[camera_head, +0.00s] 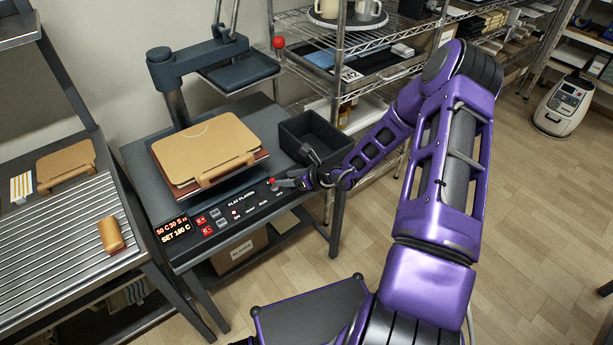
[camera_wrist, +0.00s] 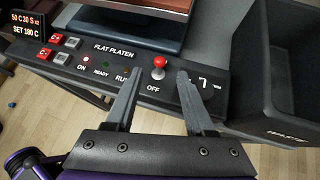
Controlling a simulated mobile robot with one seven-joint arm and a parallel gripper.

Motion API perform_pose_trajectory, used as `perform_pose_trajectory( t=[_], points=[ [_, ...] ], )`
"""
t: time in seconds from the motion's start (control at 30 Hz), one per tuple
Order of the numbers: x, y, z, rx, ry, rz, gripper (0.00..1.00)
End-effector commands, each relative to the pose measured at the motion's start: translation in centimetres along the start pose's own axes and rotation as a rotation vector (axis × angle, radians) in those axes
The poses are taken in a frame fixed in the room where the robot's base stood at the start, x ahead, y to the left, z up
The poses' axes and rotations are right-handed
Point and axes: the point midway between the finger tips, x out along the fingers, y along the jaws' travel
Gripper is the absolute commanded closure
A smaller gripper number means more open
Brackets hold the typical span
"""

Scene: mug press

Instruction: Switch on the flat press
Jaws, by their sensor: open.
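The flat press (camera_head: 135,160) stands on a dark bench with a tan board on its lower platen. Its front panel, lettered FLAT PLATEN (camera_wrist: 113,48), carries a display (camera_wrist: 25,24) reading 50 C 30 S and SET 180 C. A small switch with a red ball tip (camera_wrist: 159,61) stands on the panel above the word OFF. The ON lamp (camera_wrist: 81,57) looks lit; the READY lamp looks dark. My gripper (camera_wrist: 159,78) is open, its fingers on either side of the red-tipped switch, with gaps visible. In the head view my gripper (camera_head: 284,183) is at the panel's right end.
A black bin marked WASTE (camera_wrist: 270,85) stands right of the panel, close to my gripper. The press's upper arm has a red-balled lever (camera_head: 278,42) at the back. A wire shelf (camera_head: 340,45) stands behind my arm. A slatted table (camera_head: 60,245) is at the left.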

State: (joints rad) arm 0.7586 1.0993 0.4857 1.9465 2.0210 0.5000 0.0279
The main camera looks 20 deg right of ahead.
Motion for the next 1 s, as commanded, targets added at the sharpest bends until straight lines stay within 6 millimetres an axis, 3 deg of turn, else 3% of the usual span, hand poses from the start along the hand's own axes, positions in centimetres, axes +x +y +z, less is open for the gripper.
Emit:
perform_pose_trajectory(
  t=[0.2, 0.4, 0.6, 1.0],
  points=[
    [-5.3, -0.1, 0.0, -0.001, 0.0, -0.004, 0.46],
    [-8.2, -0.1, 0.0, -0.001, 0.0, -0.002, 0.46],
    [-9.2, 0.0, 0.0, 0.001, 0.0, 0.0, 0.46],
    [-9.2, 0.0, 0.0, 0.001, 0.0, 0.0, 0.46]
  ],
)
